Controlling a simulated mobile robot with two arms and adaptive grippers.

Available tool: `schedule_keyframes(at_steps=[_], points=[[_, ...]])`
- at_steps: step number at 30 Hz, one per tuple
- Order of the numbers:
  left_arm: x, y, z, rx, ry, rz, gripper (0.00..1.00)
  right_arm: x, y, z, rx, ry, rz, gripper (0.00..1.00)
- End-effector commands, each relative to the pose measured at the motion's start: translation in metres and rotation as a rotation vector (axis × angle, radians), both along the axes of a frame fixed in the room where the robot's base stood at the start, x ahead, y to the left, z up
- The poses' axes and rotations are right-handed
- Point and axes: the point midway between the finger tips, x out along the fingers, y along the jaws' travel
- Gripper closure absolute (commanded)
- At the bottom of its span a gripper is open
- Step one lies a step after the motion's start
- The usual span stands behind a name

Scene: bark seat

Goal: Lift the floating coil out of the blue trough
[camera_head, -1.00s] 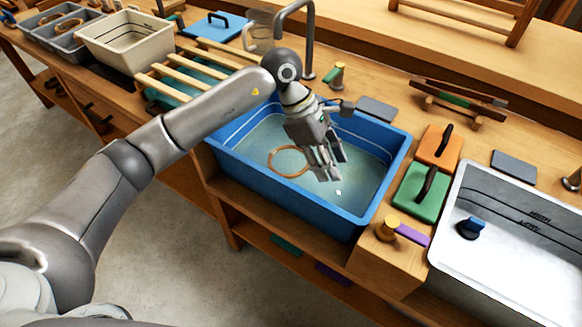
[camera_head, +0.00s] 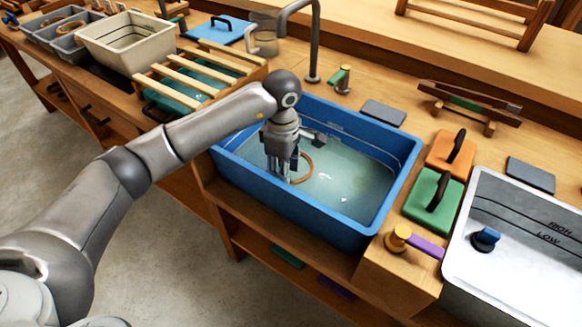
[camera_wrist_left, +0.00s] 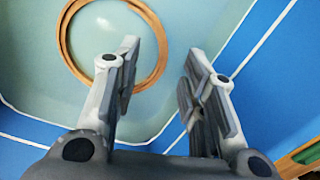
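The coil, a thin brown ring (camera_head: 307,168), lies in the water of the blue trough (camera_head: 398,178). My left gripper (camera_head: 282,175) points down into the trough at the coil's left side and hides part of it. In the left wrist view the gripper (camera_wrist_left: 161,62) is open. One finger overlaps the inside of the coil (camera_wrist_left: 64,36), the other is outside it, and part of the rim shows between them. I cannot tell whether a finger touches the coil. My right gripper is not in view.
A slatted rack (camera_head: 190,75) stands left of the trough and a tap (camera_head: 314,45) behind it. The trough's right half is clear.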

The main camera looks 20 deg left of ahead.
Motion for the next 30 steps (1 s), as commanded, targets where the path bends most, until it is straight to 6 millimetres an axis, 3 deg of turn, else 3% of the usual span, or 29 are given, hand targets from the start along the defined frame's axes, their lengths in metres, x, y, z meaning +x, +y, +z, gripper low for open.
schedule_keyframes(at_steps=[6, 13, 23, 30], points=[[-0.001, 0.001, -0.026, -0.002, 0.001, 0.002, 0.62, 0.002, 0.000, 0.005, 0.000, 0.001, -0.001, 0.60], [0.000, 0.001, -0.027, -0.001, 0.000, 0.001, 0.62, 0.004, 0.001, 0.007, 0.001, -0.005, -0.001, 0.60], [0.000, 0.001, -0.027, -0.001, 0.000, 0.001, 1.00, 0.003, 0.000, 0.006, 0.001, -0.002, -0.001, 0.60], [0.000, 0.001, -0.026, -0.001, -0.001, 0.001, 1.00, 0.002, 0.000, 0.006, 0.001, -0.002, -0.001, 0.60]])
